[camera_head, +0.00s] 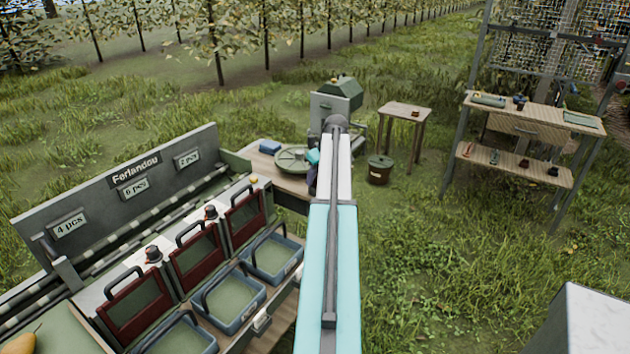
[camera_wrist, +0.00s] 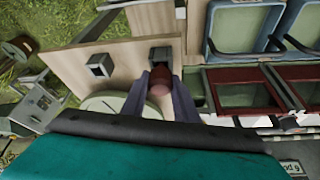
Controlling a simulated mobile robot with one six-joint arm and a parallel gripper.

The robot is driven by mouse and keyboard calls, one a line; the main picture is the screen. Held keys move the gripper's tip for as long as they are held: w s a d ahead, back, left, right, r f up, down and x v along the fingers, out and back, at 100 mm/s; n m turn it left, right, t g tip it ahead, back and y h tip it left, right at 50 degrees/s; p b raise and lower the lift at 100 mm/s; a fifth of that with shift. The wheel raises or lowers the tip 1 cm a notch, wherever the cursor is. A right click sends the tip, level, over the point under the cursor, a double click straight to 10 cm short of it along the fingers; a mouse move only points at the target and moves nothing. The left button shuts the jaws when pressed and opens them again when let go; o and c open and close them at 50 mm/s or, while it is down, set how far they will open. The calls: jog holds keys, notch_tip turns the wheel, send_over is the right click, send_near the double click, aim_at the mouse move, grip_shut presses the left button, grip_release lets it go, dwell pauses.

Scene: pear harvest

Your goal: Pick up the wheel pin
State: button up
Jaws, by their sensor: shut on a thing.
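The wheel pin (camera_wrist: 160,79), a dark red piece with a paler round end, shows between the fingers of my gripper (camera_wrist: 162,98) in the wrist view. The fingers are shut on it. Just beyond it is a dark square socket (camera_wrist: 160,54) on a wooden table; I cannot tell whether the pin still touches the socket. In the head view my gripper (camera_head: 313,178) is over the table beyond the crates, mostly hidden by my arm. The pin cannot be made out there.
A second square socket (camera_wrist: 100,65) stands on the wooden table (camera_wrist: 125,42). A round pale green disc (camera_head: 291,159) lies close to my gripper. Blue crates (camera_head: 274,254) and red-framed boxes (camera_head: 197,256) line the sorting bench. A stool (camera_head: 405,111) and bucket (camera_head: 380,170) stand to the right.

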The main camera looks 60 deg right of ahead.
jog(key=shift+r, duration=0.1)
jog(key=shift+d+r+b, duration=0.1)
jog(key=shift+r+b, duration=0.6)
jog(key=shift+r, duration=0.9)
jog(key=s+a+b, duration=0.1)
jog(key=s+a, duration=0.2)
jog(key=s, duration=0.4)
jog(key=s+a+r+b, duration=0.1)
jog(key=s+a+b, duration=0.1)
jog(key=s+a, duration=0.2)
jog(key=s, duration=0.3)
jog(key=shift+s+r, duration=0.2)
jog(key=shift+r, duration=0.1)
jog(key=shift+r, duration=0.1)
notch_tip(320, 180, up, 7)
jog(key=p, duration=0.4)
jog(key=shift+p, duration=0.3)
jog(key=shift+a, duration=0.1)
